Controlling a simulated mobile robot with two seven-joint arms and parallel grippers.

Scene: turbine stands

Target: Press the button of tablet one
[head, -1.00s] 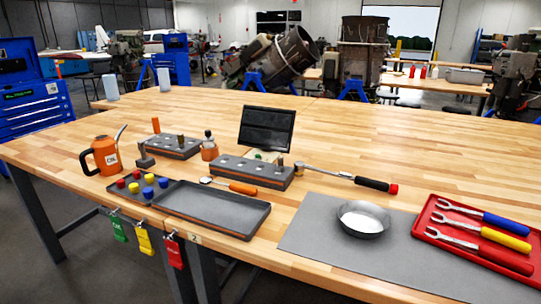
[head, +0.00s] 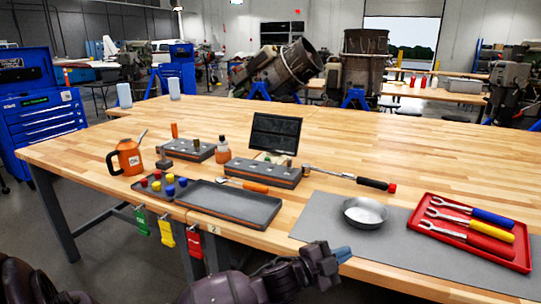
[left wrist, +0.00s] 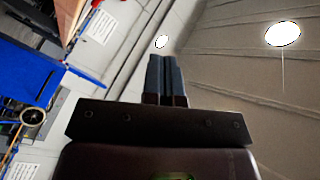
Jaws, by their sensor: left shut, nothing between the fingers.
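A dark-screened tablet (head: 274,133) stands upright near the middle of the wooden workbench in the head view, behind the grey block with holes. A small greenish patch shows at its foot; I cannot tell whether it is a button. My left gripper (head: 342,254) is low in front of the bench's near edge, well short of the tablet, and points right. Its fingers are shut and empty, and they show pressed together in the left wrist view (left wrist: 164,62), where no tablet shows. My right gripper is not in view.
On the workbench (head: 400,140) are an orange oil can (head: 128,157), a grey block (head: 256,171), a shallow dark tray (head: 230,203), a ratchet (head: 350,178), a metal bowl (head: 365,212) and a red tray of wrenches (head: 470,231). Coloured tags hang off the near edge. Bare wood lies behind the tablet.

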